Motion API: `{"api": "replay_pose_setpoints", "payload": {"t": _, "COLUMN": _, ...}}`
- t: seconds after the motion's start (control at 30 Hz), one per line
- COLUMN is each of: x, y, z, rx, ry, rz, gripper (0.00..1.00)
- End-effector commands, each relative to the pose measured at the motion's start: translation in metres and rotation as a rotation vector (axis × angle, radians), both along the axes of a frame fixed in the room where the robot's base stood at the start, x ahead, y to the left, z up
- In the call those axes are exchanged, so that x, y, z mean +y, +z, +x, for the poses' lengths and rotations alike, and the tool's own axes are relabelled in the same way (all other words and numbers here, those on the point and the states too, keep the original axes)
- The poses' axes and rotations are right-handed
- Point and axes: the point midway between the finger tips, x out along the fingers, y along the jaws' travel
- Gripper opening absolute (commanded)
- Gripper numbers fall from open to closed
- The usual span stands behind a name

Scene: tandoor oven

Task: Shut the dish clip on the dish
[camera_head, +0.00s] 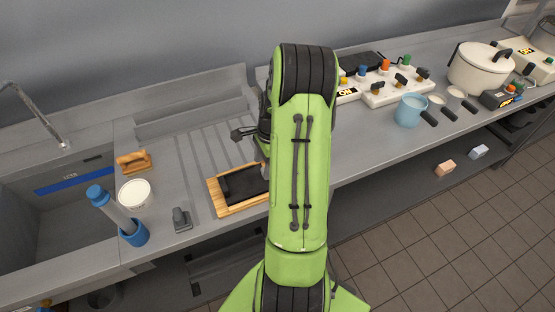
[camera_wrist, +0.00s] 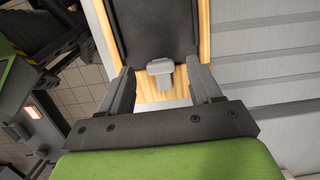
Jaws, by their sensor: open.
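A black rectangular dish (camera_head: 243,184) lies on a light wooden board (camera_head: 224,209) on the steel counter; its right end is hidden behind my arm in the head view. In the wrist view the dish (camera_wrist: 155,30) and board (camera_wrist: 204,32) fill the top middle. A small grey T-shaped piece, apparently the dish clip (camera_wrist: 161,70), sits at the dish's near end, over the board's edge. My gripper (camera_wrist: 164,76) is open, with one finger on each side of this piece and a gap to each. I cannot tell whether the clip touches the dish.
Left of the board are a grey tool (camera_head: 181,220), a white tub (camera_head: 136,194), a blue-capped cylinder (camera_head: 118,217), a wooden-handled brush (camera_head: 134,161) and a sink (camera_head: 60,200). To the right stand a blue mug (camera_head: 409,111), a burner panel (camera_head: 385,90) and a pot (camera_head: 481,70).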

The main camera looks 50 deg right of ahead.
Motion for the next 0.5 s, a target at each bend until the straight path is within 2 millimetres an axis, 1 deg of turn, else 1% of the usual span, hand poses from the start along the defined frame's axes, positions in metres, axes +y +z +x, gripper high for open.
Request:
{"api": "replay_pose_setpoints", "payload": {"t": 0.03, "x": -0.001, "y": 0.008, "z": 0.000, "rx": -0.001, "ry": 0.000, "rz": 0.000, "gripper": 0.64}}
{"api": "replay_pose_setpoints", "payload": {"t": 0.1, "x": -0.002, "y": 0.013, "z": -0.001, "rx": 0.000, "ry": 0.000, "rz": -0.001, "gripper": 0.64}}
{"api": "replay_pose_setpoints", "payload": {"t": 0.4, "x": -0.002, "y": 0.012, "z": -0.001, "rx": 0.000, "ry": 0.000, "rz": 0.000, "gripper": 0.64}}
{"api": "replay_pose_setpoints", "payload": {"t": 0.5, "x": -0.003, "y": 0.020, "z": -0.002, "rx": 0.000, "ry": 0.000, "rz": -0.001, "gripper": 0.64}}
